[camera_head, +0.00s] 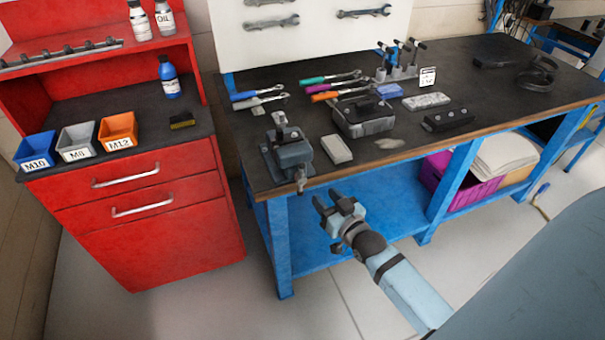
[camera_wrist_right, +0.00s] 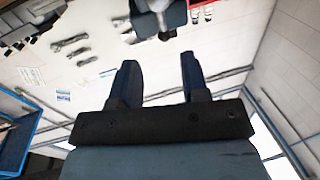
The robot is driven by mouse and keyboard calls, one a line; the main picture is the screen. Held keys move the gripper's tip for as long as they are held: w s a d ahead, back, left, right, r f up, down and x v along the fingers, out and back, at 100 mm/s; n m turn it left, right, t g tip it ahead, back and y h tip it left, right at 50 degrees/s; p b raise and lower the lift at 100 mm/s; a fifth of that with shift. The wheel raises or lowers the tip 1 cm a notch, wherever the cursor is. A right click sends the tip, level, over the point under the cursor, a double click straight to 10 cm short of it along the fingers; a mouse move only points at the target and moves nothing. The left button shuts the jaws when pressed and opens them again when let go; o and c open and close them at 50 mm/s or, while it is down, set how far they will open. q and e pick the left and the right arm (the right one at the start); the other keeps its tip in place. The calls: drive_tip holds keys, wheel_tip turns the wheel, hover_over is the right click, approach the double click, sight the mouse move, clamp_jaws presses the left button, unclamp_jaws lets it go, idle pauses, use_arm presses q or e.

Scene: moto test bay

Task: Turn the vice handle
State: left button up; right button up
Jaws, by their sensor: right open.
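The grey metal vice (camera_head: 291,155) stands at the front left corner of the dark workbench top. Its handle (camera_head: 300,184) hangs at the front, by the bench edge. My right gripper (camera_head: 327,199) is in front of the bench edge, to the right of the handle and a little lower in the picture. Its fingers are apart with nothing between them. In the right wrist view the open fingers (camera_wrist_right: 157,62) point toward a dark grey shape at the top edge, which looks like the vice, partly cut off. My left gripper is not in view.
On the bench near the vice are a grey block (camera_head: 336,149), a grey case (camera_head: 363,118) and coloured-handled tools (camera_head: 335,94). A red cabinet (camera_head: 150,215) with bins stands left. A blue shelf (camera_head: 375,225) lies under the bench. Floor in front is clear.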

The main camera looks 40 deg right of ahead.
sight(304, 179)
drive_tip(key=w+p, duration=0.1)
drive_tip(key=w, duration=0.9)
drive_tip(key=shift+w+d, duration=0.1)
drive_tip(key=shift+w, duration=0.2)
clamp_jaws()
